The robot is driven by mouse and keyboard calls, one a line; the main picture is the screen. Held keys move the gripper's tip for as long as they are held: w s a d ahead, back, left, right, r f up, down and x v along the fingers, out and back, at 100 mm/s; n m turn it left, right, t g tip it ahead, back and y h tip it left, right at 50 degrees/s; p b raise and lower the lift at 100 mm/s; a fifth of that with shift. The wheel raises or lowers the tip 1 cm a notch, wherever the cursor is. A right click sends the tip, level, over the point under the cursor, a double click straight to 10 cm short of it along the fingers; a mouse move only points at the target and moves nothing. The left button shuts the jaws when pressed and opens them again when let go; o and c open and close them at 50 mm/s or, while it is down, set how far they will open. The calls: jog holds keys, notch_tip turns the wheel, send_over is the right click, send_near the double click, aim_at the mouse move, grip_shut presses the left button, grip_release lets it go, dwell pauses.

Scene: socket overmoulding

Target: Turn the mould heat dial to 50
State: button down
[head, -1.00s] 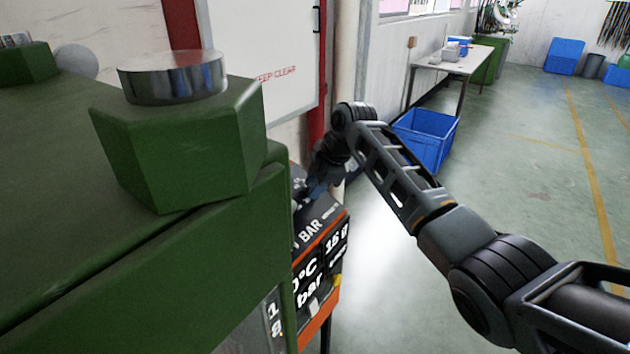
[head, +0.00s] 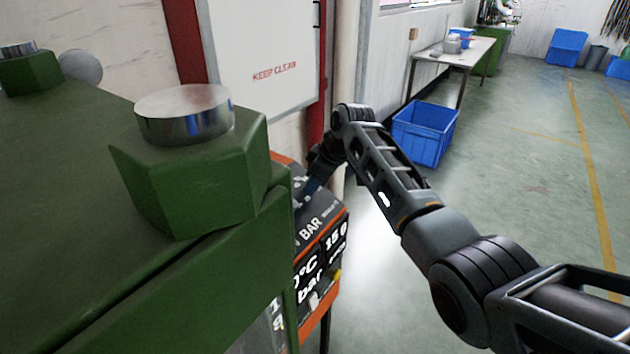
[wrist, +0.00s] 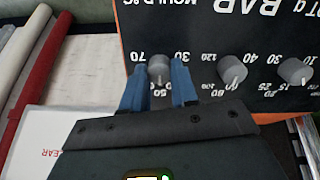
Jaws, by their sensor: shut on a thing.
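The mould heat dial (wrist: 160,68) is a small grey knob on the dark panel, which appears upside down in the wrist view. Its heading reads "MOULD °C", and marks around it include 70, 30 and 50. The pale pointer line points down in the picture, toward the 50 mark. My gripper (wrist: 160,84) is shut on this dial, with one blue finger on each side of it. In the head view my gripper is mostly hidden behind the green machine, and the dial cannot be seen.
Two more knobs, the middle one (wrist: 231,71) and the outer one (wrist: 296,72), sit right of the dial. The green machine block (head: 200,180) stands close on the left in the head view. A blue crate (head: 424,135) is on the floor beyond. Open floor lies right.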

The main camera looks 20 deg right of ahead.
dwell(0.5)
jog(key=c, duration=0.9)
grip_release()
jog(key=shift+o, duration=0.2)
jog(key=v, duration=0.7)
jog(key=shift+s+r+b, duration=0.15)
jog(key=shift+r+b, duration=0.2)
jog(key=shift+b, duration=0.1)
jog(key=shift+s+d, duration=0.1)
jog(key=shift+d, duration=0.1)
